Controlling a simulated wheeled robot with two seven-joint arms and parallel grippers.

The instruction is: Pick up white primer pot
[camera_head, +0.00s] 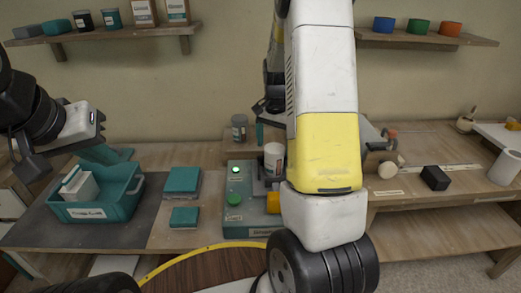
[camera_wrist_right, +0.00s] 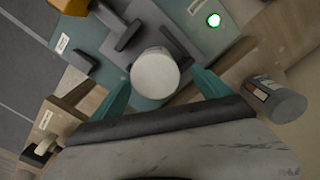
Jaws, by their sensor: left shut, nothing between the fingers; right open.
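The white primer pot (camera_head: 273,155) stands upright on the teal machine (camera_head: 240,178) in the middle of the bench, partly hidden by my right arm. In the right wrist view its round pale top (camera_wrist_right: 155,72) lies between and just beyond the two teal fingers. My right gripper (camera_wrist_right: 162,92) is open and empty, with a finger on either side of the pot; contact cannot be seen. In the head view most of that gripper is behind my arm. My left gripper (camera_head: 118,155) is shut and empty above the teal crate at the left.
A grey labelled can (camera_head: 239,128) stands behind the machine, close to my right finger in the wrist view (camera_wrist_right: 275,99). The teal crate (camera_head: 125,205) holds a white item. Teal boxes (camera_head: 183,181) lie left of the machine. A black block (camera_head: 435,178) sits at right.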

